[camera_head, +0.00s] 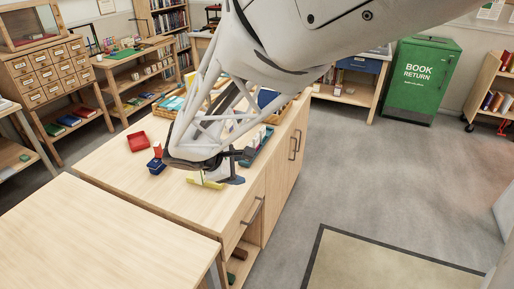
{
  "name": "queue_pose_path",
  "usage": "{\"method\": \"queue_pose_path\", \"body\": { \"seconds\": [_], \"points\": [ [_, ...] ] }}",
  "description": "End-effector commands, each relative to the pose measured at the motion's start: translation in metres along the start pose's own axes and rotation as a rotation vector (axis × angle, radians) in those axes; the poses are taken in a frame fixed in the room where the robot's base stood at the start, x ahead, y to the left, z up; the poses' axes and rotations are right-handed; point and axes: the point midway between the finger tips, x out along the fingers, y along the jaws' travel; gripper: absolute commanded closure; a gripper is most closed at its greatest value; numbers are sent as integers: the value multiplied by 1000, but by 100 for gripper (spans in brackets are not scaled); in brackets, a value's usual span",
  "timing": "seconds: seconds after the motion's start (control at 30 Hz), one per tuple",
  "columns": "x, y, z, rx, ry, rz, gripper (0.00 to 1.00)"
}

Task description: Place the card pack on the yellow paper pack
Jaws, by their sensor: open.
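My gripper (222,170) is low over the wooden counter, open, with its fingers partly hidden by the pale arm housing. A yellow pack (206,183), likely the yellow paper pack, lies on the counter just below the gripper and is partly covered by it. I cannot tell whether the gripper touches it. A small dark blue item (156,167) sits left of the gripper, with a small red piece behind it. I cannot tell whether either is the card pack. Nothing is clearly held between the fingers.
A red tray (138,142) stands on the counter (120,171) at the left. Behind the arm are trays with books and papers, partly hidden. A pale table (100,235) fills the front left. The counter's right edge is close to the gripper. A green book return bin (420,80) stands far right.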

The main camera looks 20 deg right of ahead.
Motion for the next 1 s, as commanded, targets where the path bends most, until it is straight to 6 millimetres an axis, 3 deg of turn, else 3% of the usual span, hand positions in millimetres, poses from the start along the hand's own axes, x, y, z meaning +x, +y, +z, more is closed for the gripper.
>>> {"method": "queue_pose_path", "body": {
  "seconds": [0.03, 0.2, 0.5, 0.8, 1.0],
  "points": [
    [-4, -6, 15, 66, 18, -32, 38],
    [-15, -29, 54, 285, 82, -145, 38],
    [-42, -73, 107, 664, 205, -338, 38],
    [-73, -114, 142, 1020, 340, -521, 38],
    [-88, -130, 153, 1170, 403, -603, 38]
  ]
}}
